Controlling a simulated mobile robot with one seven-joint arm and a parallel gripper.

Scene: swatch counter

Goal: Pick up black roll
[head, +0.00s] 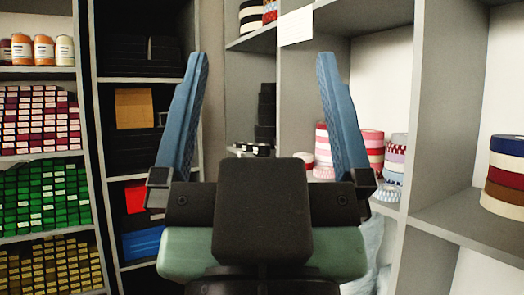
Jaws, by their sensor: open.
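My gripper (262,115) is in the middle of the head view, with its two blue fingers spread wide and nothing between them. Behind it, and between the fingers in the picture, a stack of black rolls (266,105) stands on a grey shelf. Small black and white rolls (258,149) lie at the foot of the stack, partly hidden by my gripper's body. The fingers appear well in front of the shelf and apart from the rolls. I cannot tell which roll is the task's one.
Pink and red rolls (372,146) sit on the shelf to the right, partly behind the right finger. A multicoloured stack (505,178) stands at far right. Shelf uprights (438,110) divide the bays.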

